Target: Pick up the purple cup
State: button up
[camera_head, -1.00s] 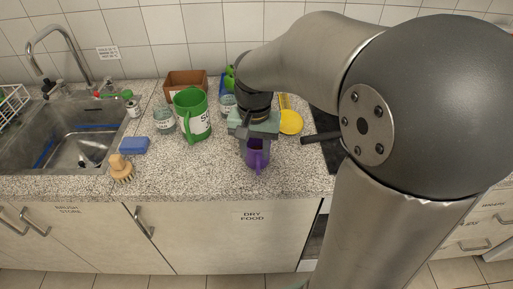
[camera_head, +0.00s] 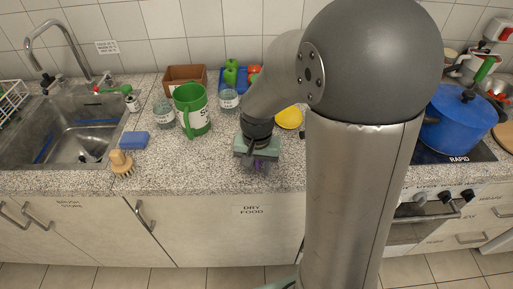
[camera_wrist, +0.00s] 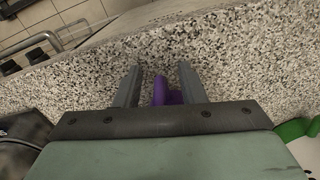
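The purple cup (camera_head: 262,165) stands on the speckled counter near its front edge, mostly hidden beneath my gripper in the head view. In the wrist view a purple part of the cup (camera_wrist: 166,93), probably its handle, shows between the two fingers, nearer the palm than the fingertips. The rest of the cup is hidden under the palm. My gripper (camera_wrist: 159,68) points down over the cup with its fingers apart, and a gap shows on each side of the purple part. In the head view my gripper (camera_head: 257,161) covers most of the cup.
A green mug (camera_head: 191,110), glasses (camera_head: 229,100), a brown box (camera_head: 185,77) and a yellow bowl (camera_head: 289,118) stand behind. A blue sponge (camera_head: 134,140) and wooden brush (camera_head: 121,161) lie left, by the sink. A blue pot (camera_head: 456,122) stands right. Counter (camera_head: 195,165) left of my gripper is clear.

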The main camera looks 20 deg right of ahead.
grip_shut()
jog(key=shift+r, duration=0.15)
